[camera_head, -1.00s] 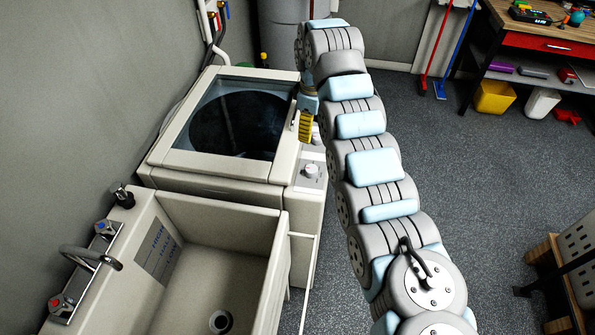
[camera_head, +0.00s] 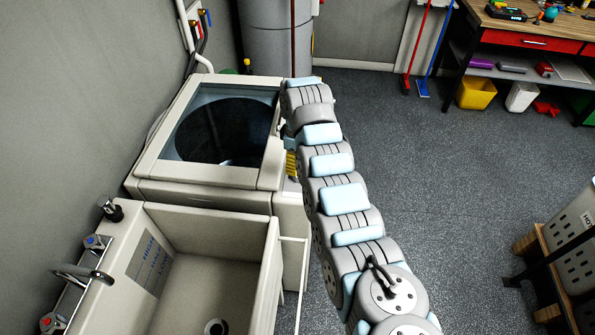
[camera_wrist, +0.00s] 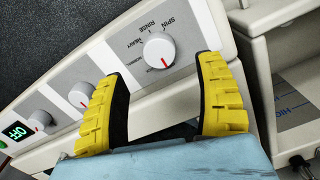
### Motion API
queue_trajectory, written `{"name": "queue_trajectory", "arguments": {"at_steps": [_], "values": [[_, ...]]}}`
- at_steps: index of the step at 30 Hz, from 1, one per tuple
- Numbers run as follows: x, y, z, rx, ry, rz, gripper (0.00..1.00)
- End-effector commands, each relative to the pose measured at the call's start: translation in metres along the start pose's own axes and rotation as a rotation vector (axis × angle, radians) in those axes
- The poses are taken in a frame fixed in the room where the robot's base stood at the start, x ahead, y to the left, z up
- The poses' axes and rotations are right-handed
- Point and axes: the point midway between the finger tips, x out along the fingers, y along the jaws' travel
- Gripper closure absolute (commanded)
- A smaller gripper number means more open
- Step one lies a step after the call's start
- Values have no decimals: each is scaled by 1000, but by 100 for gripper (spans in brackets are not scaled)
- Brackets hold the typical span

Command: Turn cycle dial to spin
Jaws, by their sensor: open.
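The washing machine (camera_head: 205,198) stands at the left, behind the sink. In the wrist view, its sloping panel (camera_wrist: 205,25) carries a round white cycle dial (camera_wrist: 156,47) with a red mark pointing downward in the picture. SPIN, RINSE and HEAVY are printed around its upper and left side; SPIN is at the top, away from the red mark. My gripper (camera_wrist: 162,72) is open, its yellow fingers below and either side of the dial, with nothing between them. In the head view, a yellow finger (camera_head: 291,164) shows beside the machine's right side; my arm hides the dial there.
Two smaller knobs (camera_wrist: 81,94) (camera_wrist: 39,119) and an OFF display (camera_wrist: 17,130) share the panel. The sink (camera_head: 255,270) adjoins the machine in front. The floor (camera_head: 440,185) right of my arm is open. A crate (camera_head: 578,245) stands at the right edge.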

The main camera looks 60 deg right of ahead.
Motion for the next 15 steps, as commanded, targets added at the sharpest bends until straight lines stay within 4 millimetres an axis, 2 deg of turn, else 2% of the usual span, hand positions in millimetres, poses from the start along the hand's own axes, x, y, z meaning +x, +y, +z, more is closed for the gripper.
{"name": "queue_trajectory", "arguments": {"at_steps": [7,15], "values": [[31,-1,0,1,-1,-2,30],[52,-1,-1,-1,-1,-2,30]]}}
